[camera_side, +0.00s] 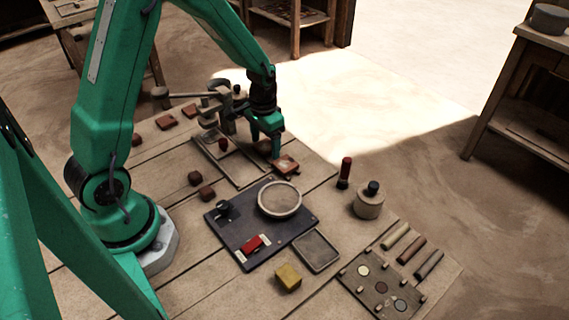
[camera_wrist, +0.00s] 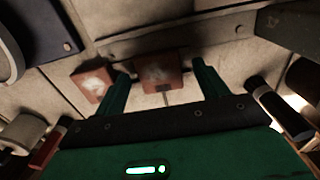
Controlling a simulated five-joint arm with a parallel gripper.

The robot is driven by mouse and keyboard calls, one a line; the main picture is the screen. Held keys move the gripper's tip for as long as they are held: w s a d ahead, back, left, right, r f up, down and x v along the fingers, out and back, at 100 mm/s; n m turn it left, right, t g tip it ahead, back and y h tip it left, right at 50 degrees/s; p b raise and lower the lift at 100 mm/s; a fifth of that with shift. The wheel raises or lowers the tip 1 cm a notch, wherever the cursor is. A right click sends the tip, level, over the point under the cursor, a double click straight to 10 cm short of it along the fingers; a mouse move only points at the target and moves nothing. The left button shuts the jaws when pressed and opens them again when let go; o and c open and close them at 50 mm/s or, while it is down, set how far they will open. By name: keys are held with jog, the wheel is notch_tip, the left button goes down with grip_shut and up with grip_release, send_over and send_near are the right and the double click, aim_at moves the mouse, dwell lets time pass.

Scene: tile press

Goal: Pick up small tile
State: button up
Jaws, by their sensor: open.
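My gripper (camera_side: 274,154) is open, pointing down at the far right part of the table. A reddish-brown tile (camera_side: 286,165) lies on the table just beside and below its fingertips. In the wrist view, my gripper (camera_wrist: 161,70) has its fingers apart, with a reddish tile (camera_wrist: 158,76) showing between them and no visible grip on it. A second reddish tile with a pale patch (camera_wrist: 92,82) lies just left of the left finger. I cannot tell which of these is the small tile.
A wooden frame (camera_side: 243,184) lies left of the gripper. A dark board (camera_side: 235,240) with a round pale dish (camera_side: 280,199) is nearer the camera. A dark red-topped cylinder (camera_side: 344,172) and a jar (camera_side: 368,205) stand to the right. Several dark red blocks lie left.

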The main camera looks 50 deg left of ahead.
aim_at(266, 145)
jog(key=c, duration=1.1)
jog(key=shift+r, duration=0.1)
jog(key=shift+r, duration=0.8)
notch_tip(266, 145, up, 2)
jog(key=shift+r, duration=0.15)
jog(key=s+d+r, duration=0.4)
jog(key=d+r, duration=0.3)
jog(key=d, duration=0.4)
jog(key=shift+s, duration=0.15)
